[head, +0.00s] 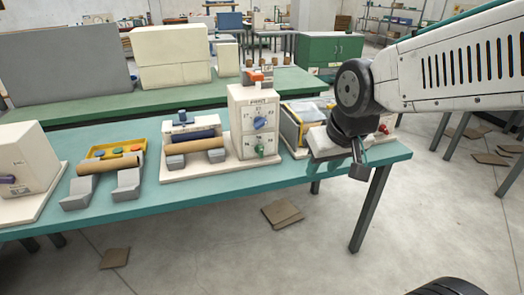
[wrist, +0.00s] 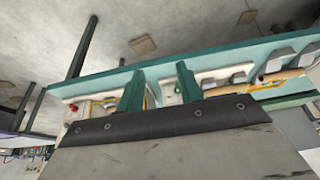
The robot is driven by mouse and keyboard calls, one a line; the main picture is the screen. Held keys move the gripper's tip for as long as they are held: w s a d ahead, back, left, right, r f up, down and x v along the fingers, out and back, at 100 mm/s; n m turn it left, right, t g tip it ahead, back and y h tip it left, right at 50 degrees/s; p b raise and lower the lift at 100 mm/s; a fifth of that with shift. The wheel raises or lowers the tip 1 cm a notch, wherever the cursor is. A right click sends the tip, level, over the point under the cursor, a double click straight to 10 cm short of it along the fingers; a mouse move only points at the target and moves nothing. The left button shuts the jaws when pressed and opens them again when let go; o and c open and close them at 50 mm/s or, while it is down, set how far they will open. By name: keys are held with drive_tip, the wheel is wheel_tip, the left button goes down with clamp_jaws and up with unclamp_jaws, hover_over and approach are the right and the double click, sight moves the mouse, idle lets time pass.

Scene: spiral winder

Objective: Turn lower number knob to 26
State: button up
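A white upright box (head: 243,115) stands on the teal table, with printed markings on its front. A blue knob (head: 260,123) sits mid-front with numbers around it. A green knob (head: 260,151) sits below it near the base. The numbers are too small to read surely, and so is each knob's setting. My gripper (head: 358,165) hangs near the table's right end, to the right of the box and apart from both knobs. In the wrist view my gripper (wrist: 160,88) shows two green fingers spread apart with nothing clearly held between them.
A yellow-and-grey machine (head: 302,118) stands right of the box, partly behind my arm. The floor in front is mostly clear.

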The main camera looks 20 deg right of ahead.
drive_tip(key=w+a+f+t, duration=0.1)
drive_tip(key=w+f+t, duration=0.3)
drive_tip(key=w, duration=0.7)
drive_tip(key=w+a+f+t, duration=0.1)
drive_tip(key=w+f+t, duration=0.3)
drive_tip(key=w, duration=0.7)
drive_tip(key=t, duration=0.2)
approach(262, 148)
drive_tip(key=r, duration=0.1)
drive_tip(key=f+t, duration=0.1)
drive_tip(key=w+f+t, duration=0.1)
drive_tip(key=f, duration=0.1)
drive_tip(key=shift+w+a+f+t, duration=0.1)
drive_tip(key=shift+w+f+t, duration=0.2)
drive_tip(key=shift+t, duration=0.1)
drive_tip(key=shift+s+f+t, duration=0.15)
drive_tip(key=shift+f+t, duration=0.15)
drive_tip(key=shift+f, duration=0.05)
drive_tip(key=w, duration=0.7)
drive_tip(key=shift+w, duration=0.4)
clamp_jaws()
